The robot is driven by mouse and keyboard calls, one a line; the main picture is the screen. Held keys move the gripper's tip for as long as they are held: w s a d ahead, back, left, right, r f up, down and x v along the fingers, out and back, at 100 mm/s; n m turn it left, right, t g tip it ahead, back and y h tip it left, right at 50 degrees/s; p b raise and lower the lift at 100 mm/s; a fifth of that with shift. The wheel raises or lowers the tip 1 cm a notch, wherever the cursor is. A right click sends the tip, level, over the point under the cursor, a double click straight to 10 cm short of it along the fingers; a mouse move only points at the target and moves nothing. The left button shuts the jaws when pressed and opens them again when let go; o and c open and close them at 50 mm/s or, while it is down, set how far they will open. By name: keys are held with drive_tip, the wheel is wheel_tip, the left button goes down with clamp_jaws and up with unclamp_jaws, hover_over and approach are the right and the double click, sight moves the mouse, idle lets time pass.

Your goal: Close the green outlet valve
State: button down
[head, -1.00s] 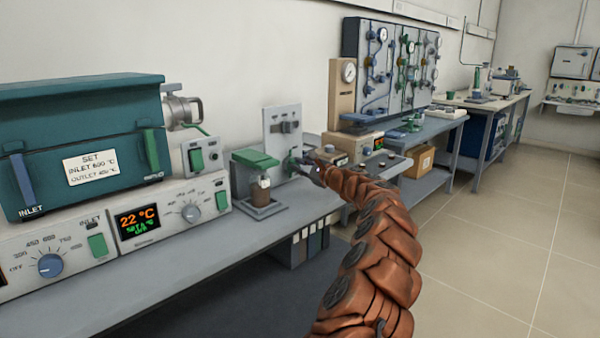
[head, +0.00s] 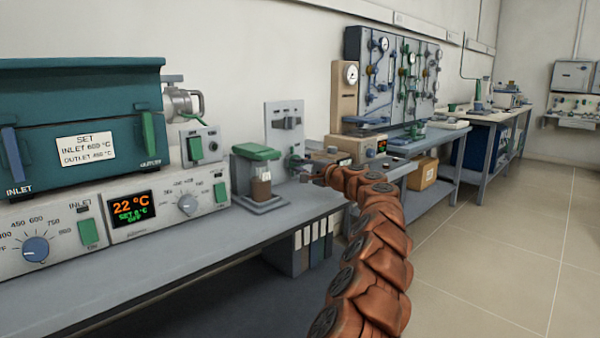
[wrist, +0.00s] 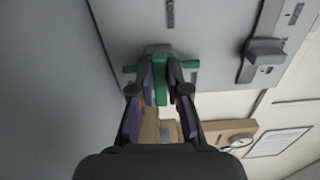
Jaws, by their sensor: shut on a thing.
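The green outlet valve shows in the wrist view as a narrow green handle (wrist: 160,88) on a grey upright plate (wrist: 210,35), with short green stubs on either side. My gripper (wrist: 161,78) has one finger on each side of the handle and is shut on it. In the head view my gripper (head: 304,170) reaches the front of the grey plate (head: 271,125) on the bench. There the valve is mostly hidden by the gripper and too small to read its angle.
Just left of the plate stands a green-topped stand (head: 257,152) with a brown bottle (head: 261,188). A teal furnace (head: 80,110) sits further left. A grey lever (wrist: 262,58) is on the same plate. Floor to the right (head: 500,240) is clear.

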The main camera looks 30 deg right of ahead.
sight(297, 165)
drive_tip(key=shift+f+n, duration=0.1)
drive_tip(key=shift+n, duration=0.3)
drive_tip(key=c, duration=1.1)
unclamp_jaws()
drive_tip(key=shift+c, duration=0.2)
drive_tip(key=shift+s, duration=0.1)
drive_tip(key=shift+r+v, duration=0.2)
drive_tip(key=shift+v, duration=0.8)
drive_tip(key=shift+s+d+f, duration=0.15)
drive_tip(key=shift+s+d, duration=0.05)
drive_tip(key=shift+s, duration=0.3)
drive_tip(key=shift+v, duration=4.25)
drive_tip(key=shift+s, duration=0.15)
